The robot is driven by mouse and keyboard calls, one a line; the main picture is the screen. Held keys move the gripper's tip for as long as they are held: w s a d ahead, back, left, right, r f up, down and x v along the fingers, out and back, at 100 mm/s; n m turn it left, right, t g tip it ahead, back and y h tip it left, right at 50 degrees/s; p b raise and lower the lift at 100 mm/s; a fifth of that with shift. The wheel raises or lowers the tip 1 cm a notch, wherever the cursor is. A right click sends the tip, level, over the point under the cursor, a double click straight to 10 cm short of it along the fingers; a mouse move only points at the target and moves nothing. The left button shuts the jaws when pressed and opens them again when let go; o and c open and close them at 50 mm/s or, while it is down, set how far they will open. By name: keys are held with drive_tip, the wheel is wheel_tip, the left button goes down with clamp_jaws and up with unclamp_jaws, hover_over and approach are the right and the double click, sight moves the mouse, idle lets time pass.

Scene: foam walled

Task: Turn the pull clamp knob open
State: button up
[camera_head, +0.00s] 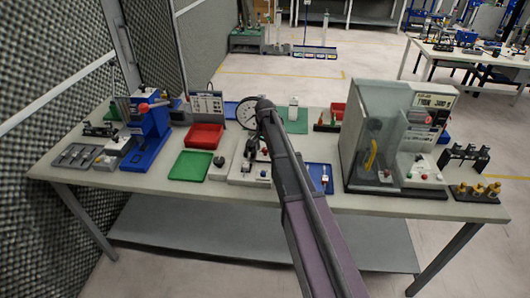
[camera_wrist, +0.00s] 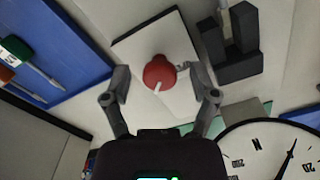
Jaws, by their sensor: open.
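The red knob (camera_wrist: 159,72) with a white pointer mark sits on a pale plate (camera_wrist: 180,38) in the wrist view. My gripper (camera_wrist: 160,85) is open, with one finger on each side of the knob in the picture. Gaps show between the knob and both fingers; I cannot tell the height between them. In the head view my arm reaches over the middle of the table and hides my fingers and much of the clamp area.
A dark bracket (camera_wrist: 232,45) stands close to the right finger. A round dial gauge (camera_wrist: 268,152) is near my gripper, and a blue tray (camera_wrist: 70,75) with screwdrivers lies left. In the head view, a red tray (camera_head: 204,136), green tray (camera_head: 190,166) and large machine (camera_head: 375,130) flank the arm.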

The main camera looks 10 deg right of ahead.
clamp_jaws()
idle(0.3)
drive_tip(key=shift+n, duration=0.4)
drive_tip(key=n, duration=0.7)
drive_tip(key=shift+n, duration=0.4)
drive_tip(key=n, duration=0.4)
drive_tip(key=shift+n, duration=0.3)
drive_tip(key=n, duration=0.4)
drive_tip(key=shift+n, duration=0.4)
